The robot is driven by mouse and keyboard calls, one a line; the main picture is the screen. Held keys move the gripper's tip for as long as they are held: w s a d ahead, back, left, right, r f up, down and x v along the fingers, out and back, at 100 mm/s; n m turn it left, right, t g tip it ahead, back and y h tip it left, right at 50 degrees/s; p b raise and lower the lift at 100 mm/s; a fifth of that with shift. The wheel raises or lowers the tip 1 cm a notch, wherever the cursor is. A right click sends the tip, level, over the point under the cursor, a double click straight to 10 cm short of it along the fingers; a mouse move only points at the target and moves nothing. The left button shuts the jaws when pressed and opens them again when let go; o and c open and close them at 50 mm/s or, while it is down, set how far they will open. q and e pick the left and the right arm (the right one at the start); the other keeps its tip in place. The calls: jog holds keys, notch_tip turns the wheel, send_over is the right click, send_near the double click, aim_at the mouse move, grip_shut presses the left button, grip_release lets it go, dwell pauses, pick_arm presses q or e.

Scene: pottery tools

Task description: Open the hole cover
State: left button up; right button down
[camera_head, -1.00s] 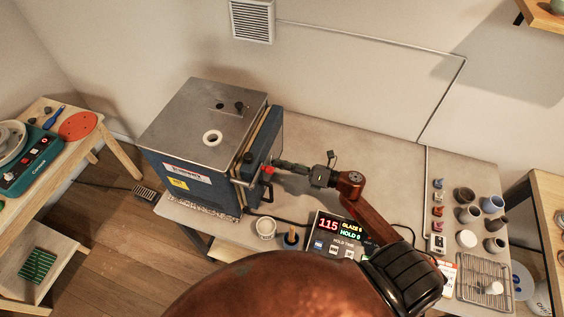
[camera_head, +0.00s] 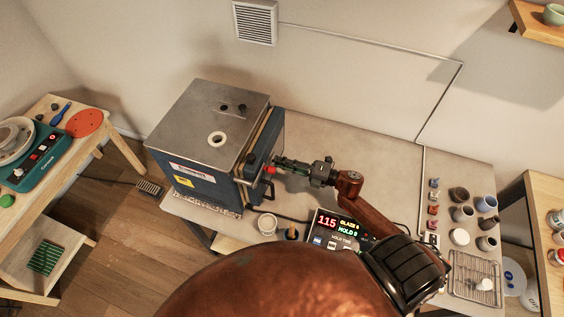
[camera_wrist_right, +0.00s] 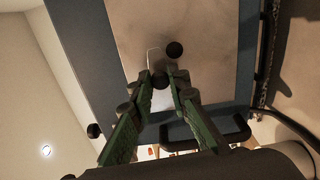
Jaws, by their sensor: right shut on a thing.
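The blue kiln (camera_head: 204,185) with a grey metal top stands on the table's left part. My right gripper (camera_head: 275,162) reaches in from the right to its front door (camera_head: 262,143). In the right wrist view, the green-padded fingers (camera_wrist_right: 159,84) close at their tips on the small dark knob of the hole cover (camera_wrist_right: 153,58). The cover shows as a pale narrow piece, partly hidden by the fingertips. A round dark spot (camera_wrist_right: 174,49), apparently the hole, shows to its right on the grey door panel. My left gripper is not in view.
Several pots (camera_head: 463,213) and a wire rack (camera_head: 474,277) are at the table's right. The back middle of the table is clear.

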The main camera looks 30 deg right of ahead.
dwell(0.4)
jog(key=c, duration=1.8)
grip_release()
jog(key=shift+c, duration=0.2)
jog(key=v, duration=1.2)
